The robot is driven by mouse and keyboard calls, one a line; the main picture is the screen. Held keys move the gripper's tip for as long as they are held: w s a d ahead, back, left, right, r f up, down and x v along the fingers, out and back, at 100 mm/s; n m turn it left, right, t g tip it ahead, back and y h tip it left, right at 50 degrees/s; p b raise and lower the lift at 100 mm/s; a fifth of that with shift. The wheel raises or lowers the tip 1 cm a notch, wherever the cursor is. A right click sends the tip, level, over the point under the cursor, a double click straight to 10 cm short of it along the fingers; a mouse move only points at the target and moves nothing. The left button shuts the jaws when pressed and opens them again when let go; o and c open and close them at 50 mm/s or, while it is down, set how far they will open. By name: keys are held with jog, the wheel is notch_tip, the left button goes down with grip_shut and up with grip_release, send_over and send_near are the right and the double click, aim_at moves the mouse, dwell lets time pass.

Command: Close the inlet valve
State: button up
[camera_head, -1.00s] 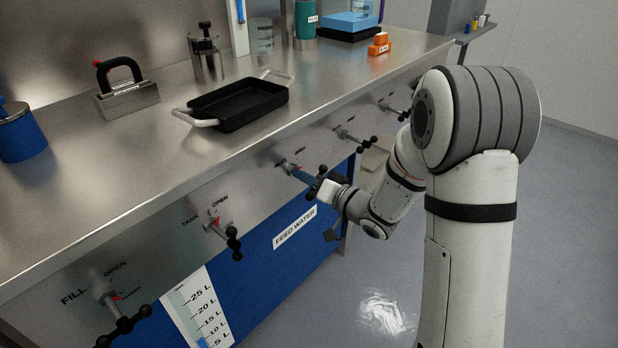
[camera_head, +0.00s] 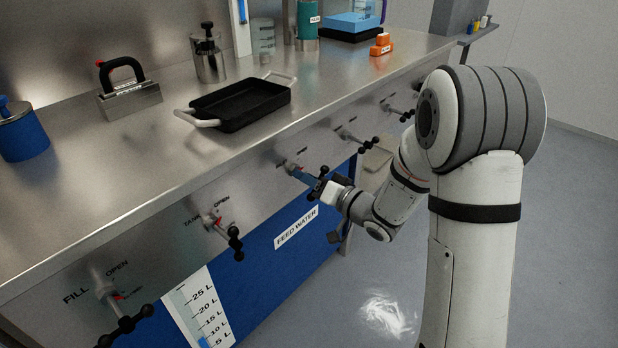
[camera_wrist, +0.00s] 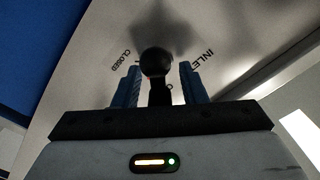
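The inlet valve (camera_head: 283,163) is on the front panel below the worktop, with my gripper (camera_head: 306,178) reaching in at it from the right. In the wrist view, a black ball-ended handle (camera_wrist: 155,62) of the valve stands between the two blue fingers of my gripper (camera_wrist: 159,86). The fingers are apart, one on each side of the handle, with gaps visible beside its stem. The panel lettering reads CLOSED at left and INLE, cut off, at right. The valve's pointer is hidden behind the handle and fingers.
The tank valve (camera_head: 228,233) and fill valve (camera_head: 122,322) are nearer on the same panel. Two more valves (camera_head: 358,140) (camera_head: 396,111) are farther along. A black tray (camera_head: 240,105) sits on the worktop above.

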jog(key=p+v, duration=0.1)
jog(key=v, duration=0.6)
jog(key=shift+d, duration=0.1)
jog(key=shift+c, duration=0.6)
